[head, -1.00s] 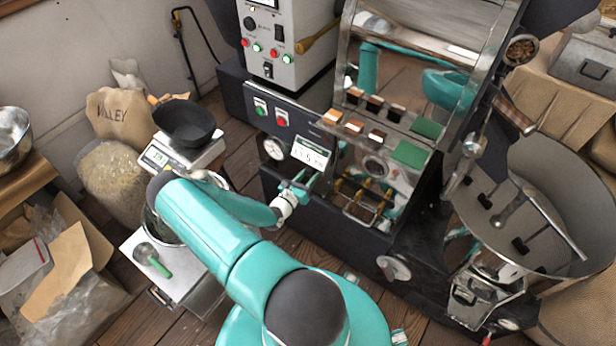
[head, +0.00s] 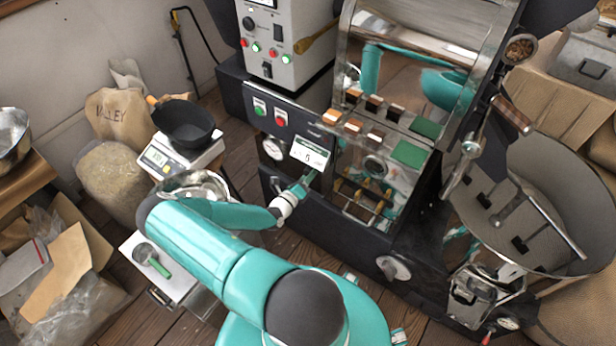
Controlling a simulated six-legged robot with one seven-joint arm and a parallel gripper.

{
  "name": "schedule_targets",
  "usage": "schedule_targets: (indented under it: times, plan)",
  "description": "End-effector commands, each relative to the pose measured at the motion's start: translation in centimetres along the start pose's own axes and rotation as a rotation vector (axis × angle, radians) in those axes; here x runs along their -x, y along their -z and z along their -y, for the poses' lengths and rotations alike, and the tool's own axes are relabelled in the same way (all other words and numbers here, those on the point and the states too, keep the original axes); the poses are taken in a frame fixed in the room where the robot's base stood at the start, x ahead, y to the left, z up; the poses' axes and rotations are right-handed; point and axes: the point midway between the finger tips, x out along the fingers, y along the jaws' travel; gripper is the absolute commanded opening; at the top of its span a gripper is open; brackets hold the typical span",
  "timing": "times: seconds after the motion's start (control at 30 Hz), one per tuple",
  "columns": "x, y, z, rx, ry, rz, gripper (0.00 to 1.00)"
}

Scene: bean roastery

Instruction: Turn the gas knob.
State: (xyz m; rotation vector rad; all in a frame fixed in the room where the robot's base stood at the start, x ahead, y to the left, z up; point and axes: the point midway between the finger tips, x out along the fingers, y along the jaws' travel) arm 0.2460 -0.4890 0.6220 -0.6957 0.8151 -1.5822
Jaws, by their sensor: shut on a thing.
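My gripper (head: 310,179) is at the dark front panel of the roaster (head: 345,213), just below a small white display plate (head: 311,151). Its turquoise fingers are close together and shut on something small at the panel. I take this to be the gas knob, but the fingers hide it, so its shape and angle cannot be made out. A round pressure gauge (head: 272,149) is left of the plate. A separate silver knob (head: 393,268) sits lower right on the roaster's front, apart from my gripper.
Green (head: 259,107) and red (head: 281,118) buttons sit above the gauge. A row of sample blocks and a metal-framed opening are right of my gripper. The round cooling tray (head: 560,200) is at the right. A scale with a black pan (head: 184,124) stands at the left.

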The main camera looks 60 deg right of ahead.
Motion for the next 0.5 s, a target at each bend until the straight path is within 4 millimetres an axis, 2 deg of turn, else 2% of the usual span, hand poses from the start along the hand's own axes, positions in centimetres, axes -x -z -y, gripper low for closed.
schedule_targets:
  times: [0.4, 0.43, 0.5]
  plan:
    - [0.1, 0.03, -0.02, 0.01, 0.0, 0.0, 0.18]
    - [0.1, 0.03, -0.02, 0.01, 0.0, 0.0, 0.42]
    - [0.09, 0.02, -0.02, 0.009, 0.0, 0.0, 0.56]
